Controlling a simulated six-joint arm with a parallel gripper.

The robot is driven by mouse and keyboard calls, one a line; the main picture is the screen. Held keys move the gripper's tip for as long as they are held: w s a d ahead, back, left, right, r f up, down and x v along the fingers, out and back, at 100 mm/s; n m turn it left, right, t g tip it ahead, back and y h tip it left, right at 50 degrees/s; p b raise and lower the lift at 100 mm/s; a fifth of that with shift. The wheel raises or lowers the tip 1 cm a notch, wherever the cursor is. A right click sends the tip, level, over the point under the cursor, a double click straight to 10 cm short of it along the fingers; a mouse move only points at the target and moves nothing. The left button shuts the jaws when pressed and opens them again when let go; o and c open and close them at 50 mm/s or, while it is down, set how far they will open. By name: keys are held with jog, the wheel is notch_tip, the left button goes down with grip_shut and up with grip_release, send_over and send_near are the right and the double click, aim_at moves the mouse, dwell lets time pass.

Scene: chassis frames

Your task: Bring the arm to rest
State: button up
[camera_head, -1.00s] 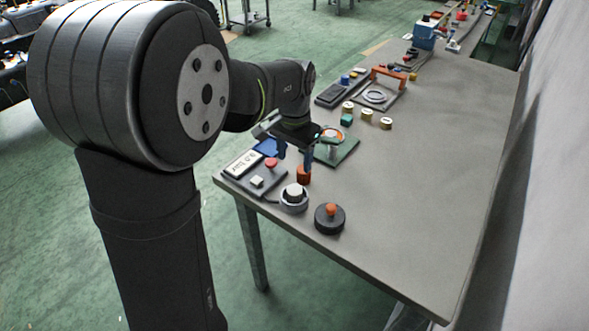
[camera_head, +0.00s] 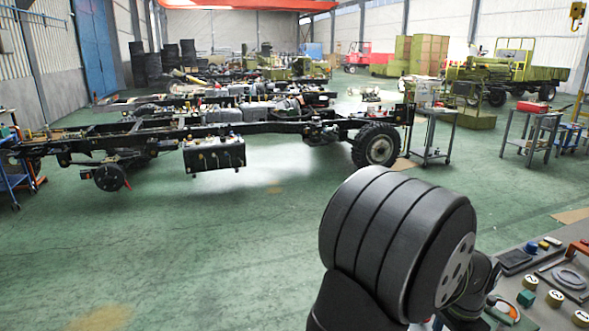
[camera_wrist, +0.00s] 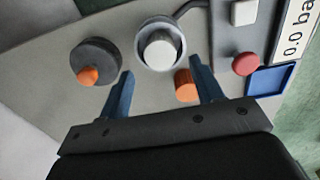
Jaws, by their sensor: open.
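In the wrist view my gripper (camera_wrist: 161,72) is open, with its two blue fingers apart over the grey table (camera_wrist: 55,105). An orange cylinder (camera_wrist: 184,86) stands beyond the jaws, close to the right finger in the picture; whether it touches is unclear. Nothing is held. A white knob in a grey ring (camera_wrist: 160,50) lies past the fingertips. A dark round base with an orange knob (camera_wrist: 97,60) is to the left. In the head view my arm fills the lower right and hides most of my gripper.
A panel with a red button (camera_wrist: 245,64) and a blue square tray (camera_wrist: 271,80) lie right of the fingers. A truck chassis (camera_head: 260,125) stands far off across open green floor.

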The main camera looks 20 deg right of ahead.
notch_tip(320, 180, down, 5)
jog(key=shift+f, duration=0.2)
notch_tip(320, 180, up, 3)
jog(key=shift+f, duration=0.1)
jog(key=shift+r, duration=0.6)
